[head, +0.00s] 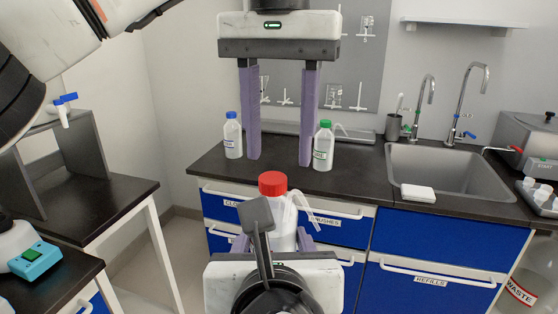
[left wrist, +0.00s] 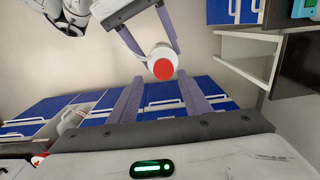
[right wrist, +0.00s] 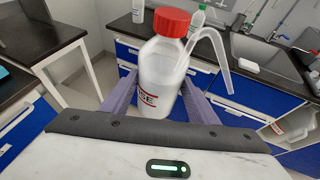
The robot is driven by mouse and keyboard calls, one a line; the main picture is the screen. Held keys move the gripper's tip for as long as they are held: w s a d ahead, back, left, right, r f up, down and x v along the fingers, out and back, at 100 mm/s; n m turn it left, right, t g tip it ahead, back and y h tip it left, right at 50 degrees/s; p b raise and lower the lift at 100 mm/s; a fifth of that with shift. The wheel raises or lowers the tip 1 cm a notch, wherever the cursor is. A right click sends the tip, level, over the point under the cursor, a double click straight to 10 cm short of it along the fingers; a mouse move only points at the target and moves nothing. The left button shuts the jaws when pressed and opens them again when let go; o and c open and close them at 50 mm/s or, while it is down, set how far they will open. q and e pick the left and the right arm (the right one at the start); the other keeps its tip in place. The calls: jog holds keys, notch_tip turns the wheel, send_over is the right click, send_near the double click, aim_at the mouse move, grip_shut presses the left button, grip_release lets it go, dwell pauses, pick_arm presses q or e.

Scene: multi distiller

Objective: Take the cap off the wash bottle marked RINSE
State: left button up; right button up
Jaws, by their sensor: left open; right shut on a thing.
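The wash bottle (right wrist: 160,82) is white with a red cap (right wrist: 171,22) and a bent spout; the letters "SE" show on its label in the right wrist view. My right gripper (right wrist: 158,100) is shut on the bottle's body and holds it upright in the air in front of the counter. The red cap is on the bottle, and it also shows in the head view (head: 272,184). My left gripper (head: 280,162) is open and empty, its fingers pointing down above and beyond the bottle. In the left wrist view the cap (left wrist: 163,69) lies ahead of the open fingers.
On the dark counter (head: 275,175) stand a blue-capped bottle (head: 233,135) and a green-capped wash bottle (head: 323,146). A sink (head: 450,175) with taps is at the right. A waste container (head: 520,290) is at lower right, and a dark side table (head: 90,205) is at left.

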aim_at(281, 177)
pick_arm(q)
jog(key=shift+f, duration=2)
jog(key=shift+d, duration=0.15)
grip_shut()
